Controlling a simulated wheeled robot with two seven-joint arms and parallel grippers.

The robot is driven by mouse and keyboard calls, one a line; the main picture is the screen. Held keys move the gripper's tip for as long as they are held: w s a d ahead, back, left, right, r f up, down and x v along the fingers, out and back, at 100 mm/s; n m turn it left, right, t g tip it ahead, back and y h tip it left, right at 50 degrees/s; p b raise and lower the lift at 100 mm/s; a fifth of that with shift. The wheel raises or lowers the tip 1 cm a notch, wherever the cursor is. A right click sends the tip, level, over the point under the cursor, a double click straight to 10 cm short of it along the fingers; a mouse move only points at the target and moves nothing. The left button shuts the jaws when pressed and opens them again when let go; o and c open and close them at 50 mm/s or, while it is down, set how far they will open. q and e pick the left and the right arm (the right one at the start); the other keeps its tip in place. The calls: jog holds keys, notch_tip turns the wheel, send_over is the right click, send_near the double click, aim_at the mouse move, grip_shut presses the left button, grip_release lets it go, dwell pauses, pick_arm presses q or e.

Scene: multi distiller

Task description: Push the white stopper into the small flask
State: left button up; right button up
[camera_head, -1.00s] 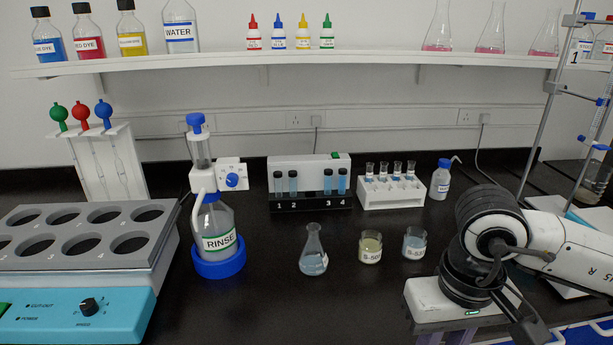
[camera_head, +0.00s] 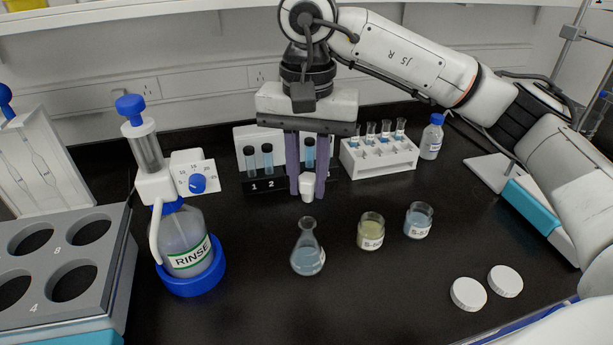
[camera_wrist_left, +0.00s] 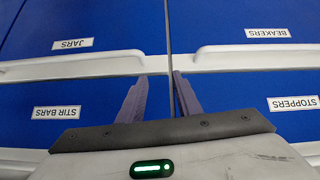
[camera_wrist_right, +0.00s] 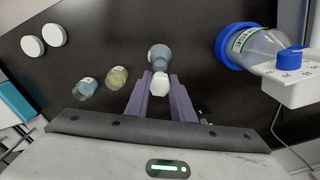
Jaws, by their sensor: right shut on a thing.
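The small flask (camera_head: 307,260) stands upright on the black bench with pale blue liquid in it. My right gripper (camera_head: 308,192) points down behind and above the flask mouth in the head view. It is shut on the white stopper (camera_head: 307,183), which shows between the fingertips. In the right wrist view the stopper (camera_wrist_right: 159,84) is between the fingers and the flask (camera_wrist_right: 159,54) lies just beyond it, apart as far as I can tell. My left gripper (camera_wrist_left: 161,80) shows only in its own wrist view, open and empty, over blue labelled drawers.
Two labelled beakers, one yellowish (camera_head: 371,232) and one bluish (camera_head: 418,221), stand right of the flask. The rinse bottle (camera_head: 187,250) stands to its left. A vial rack (camera_head: 265,186) and a white rack (camera_head: 380,160) are behind. Two white lids (camera_head: 468,294) lie front right.

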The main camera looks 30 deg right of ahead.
aim_at(307, 199)
jog(key=shift+f+b, duration=1.1)
jog(key=shift+f, duration=0.8)
jog(key=shift+f+b, duration=0.4)
jog(key=shift+f, duration=0.35)
jog(key=shift+b, duration=0.3)
jog(key=shift+f+b, duration=0.7)
jog(key=shift+f, duration=0.15)
jog(key=o, duration=1.1)
